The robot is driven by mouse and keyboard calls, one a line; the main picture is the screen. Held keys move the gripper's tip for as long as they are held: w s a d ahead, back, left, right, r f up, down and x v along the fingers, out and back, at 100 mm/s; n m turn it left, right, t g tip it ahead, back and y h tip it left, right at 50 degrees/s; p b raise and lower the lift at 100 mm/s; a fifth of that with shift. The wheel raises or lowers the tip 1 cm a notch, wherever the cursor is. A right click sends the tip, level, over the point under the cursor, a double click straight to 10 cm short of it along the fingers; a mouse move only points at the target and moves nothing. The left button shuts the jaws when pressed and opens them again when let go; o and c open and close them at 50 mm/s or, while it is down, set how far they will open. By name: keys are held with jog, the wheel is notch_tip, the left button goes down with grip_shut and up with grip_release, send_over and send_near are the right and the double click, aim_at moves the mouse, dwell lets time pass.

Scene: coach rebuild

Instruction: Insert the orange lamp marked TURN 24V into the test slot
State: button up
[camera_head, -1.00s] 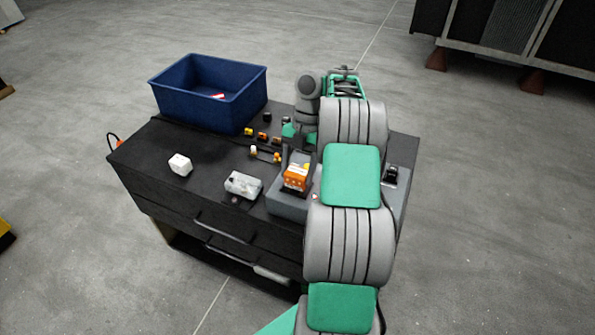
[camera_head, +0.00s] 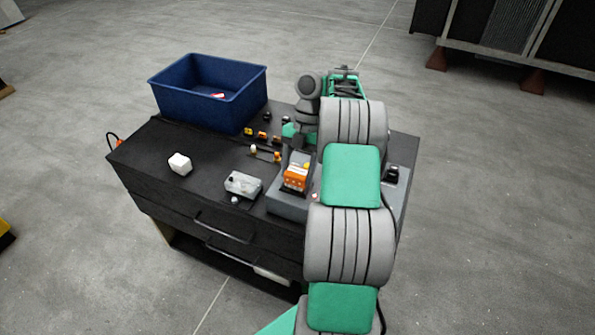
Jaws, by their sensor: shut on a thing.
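My gripper (camera_head: 298,143) points down over the back of the grey test unit (camera_head: 287,206), at the right part of the black cabinet top. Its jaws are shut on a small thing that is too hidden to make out. An orange block (camera_head: 296,178) with pale marks sits on the sloped front of the test unit, just in front of my gripper. Several small yellow, orange and dark lamps (camera_head: 264,135) lie left of my gripper. No TURN 24V marking is legible, and I cannot make out the test slot.
A blue bin (camera_head: 180,103) stands at the back left of the cabinet top (camera_head: 150,150). My arm covers the right side. The left part of the top is mostly clear.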

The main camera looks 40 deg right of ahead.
jog(key=shift+f+b, duration=0.4)
jog(key=shift+f, duration=0.05)
jog(key=o, duration=1.2)
